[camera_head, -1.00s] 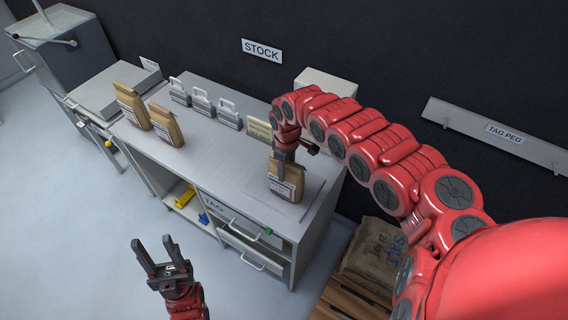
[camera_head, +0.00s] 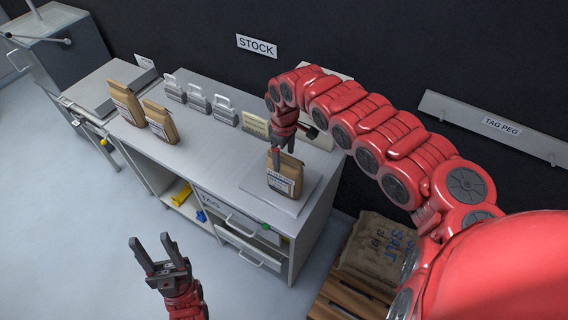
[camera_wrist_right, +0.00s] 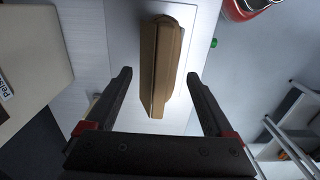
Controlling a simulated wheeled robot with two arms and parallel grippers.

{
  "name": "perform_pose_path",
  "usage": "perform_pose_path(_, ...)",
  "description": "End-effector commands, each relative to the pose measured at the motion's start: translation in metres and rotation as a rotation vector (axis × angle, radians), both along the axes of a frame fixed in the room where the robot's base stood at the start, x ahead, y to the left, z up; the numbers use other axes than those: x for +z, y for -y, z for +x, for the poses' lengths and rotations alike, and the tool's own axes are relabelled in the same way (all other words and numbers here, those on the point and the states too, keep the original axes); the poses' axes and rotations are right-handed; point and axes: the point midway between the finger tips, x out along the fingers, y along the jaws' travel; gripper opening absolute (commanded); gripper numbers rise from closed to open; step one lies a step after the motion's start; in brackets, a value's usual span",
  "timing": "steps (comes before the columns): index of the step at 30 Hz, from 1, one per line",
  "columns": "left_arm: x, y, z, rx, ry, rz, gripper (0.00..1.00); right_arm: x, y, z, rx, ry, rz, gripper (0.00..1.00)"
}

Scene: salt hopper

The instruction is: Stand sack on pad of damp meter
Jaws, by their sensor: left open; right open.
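A brown paper sack (camera_head: 287,180) with a white label stands upright on the flat grey pad (camera_head: 296,207) at the right end of the counter. A pale box (camera_head: 325,75), partly hidden by my right arm, stands behind the pad. My right gripper (camera_head: 283,154) is open, fingers pointing down at the sack's top. In the right wrist view, the sack (camera_wrist_right: 160,70) shows between the open fingers, with a gap on each side. My left gripper (camera_head: 153,256) is open and empty, low in front of the counter, over the floor.
Two more sacks (camera_head: 159,122) stand on the counter's left part, beside several grey weights (camera_head: 198,99) and a small cream card (camera_head: 255,124). Open shelves and drawers (camera_head: 247,237) are below. A salt sack (camera_head: 377,248) lies on a pallet at right. The counter's middle is clear.

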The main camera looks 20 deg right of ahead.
Motion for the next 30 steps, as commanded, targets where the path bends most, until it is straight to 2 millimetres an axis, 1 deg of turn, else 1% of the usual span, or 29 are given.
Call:
perform_pose_path(1,-0.008,0.000,0.000,0.000,0.000,0.000,0.50,0.009,0.002,0.003,-0.003,0.009,0.001,0.88)
perform_pose_path(6,-0.020,0.000,0.000,0.000,0.000,0.000,0.50,0.046,0.001,0.001,-0.001,0.006,0.000,0.88)
perform_pose_path(9,-0.025,0.000,0.000,0.000,0.000,0.000,0.50,0.062,-0.001,0.001,0.000,0.004,0.002,0.88)
perform_pose_path(12,-0.028,0.000,0.000,0.000,0.000,0.000,0.50,0.073,-0.001,0.000,-0.001,-0.001,0.002,0.88)
perform_pose_path(15,-0.028,0.000,0.000,0.000,0.000,0.000,0.50,0.079,-0.001,-0.001,0.000,-0.001,0.001,0.88)
perform_pose_path(18,-0.028,0.000,0.000,0.000,0.000,0.000,0.50,0.082,-0.001,-0.001,0.000,-0.001,0.001,0.88)
perform_pose_path(30,-0.028,0.000,0.000,0.000,0.000,0.000,0.50,0.081,0.000,-0.001,0.000,-0.002,0.001,0.88)
